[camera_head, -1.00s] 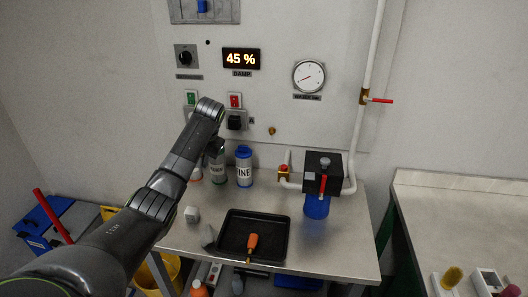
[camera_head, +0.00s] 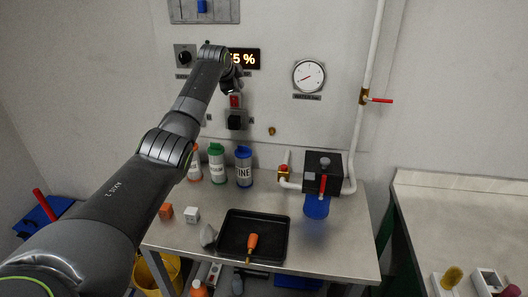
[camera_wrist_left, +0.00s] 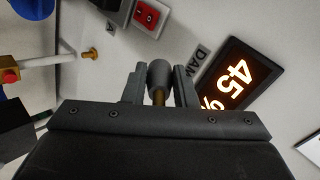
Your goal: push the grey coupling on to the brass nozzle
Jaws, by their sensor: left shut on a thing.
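The brass nozzle (camera_head: 271,131) sticks out of the wall below and to the right of the red switch. It also shows at the upper left of the left wrist view (camera_wrist_left: 90,53). My left gripper (camera_head: 235,82) is raised in front of the wall, above and left of the nozzle and apart from it. In the left wrist view my left gripper (camera_wrist_left: 159,80) is shut on the grey coupling (camera_wrist_left: 160,71), which has a brass-coloured part behind it between the fingers. The coupling is not distinguishable in the head view. My right gripper is not in view.
The DAMP display (camera_head: 246,59), red switch (camera_head: 236,101) and black socket (camera_head: 236,121) are on the wall near the gripper. Bottles (camera_head: 217,165), a black tray (camera_head: 231,258) and a black-and-blue device (camera_head: 322,172) are on the bench below.

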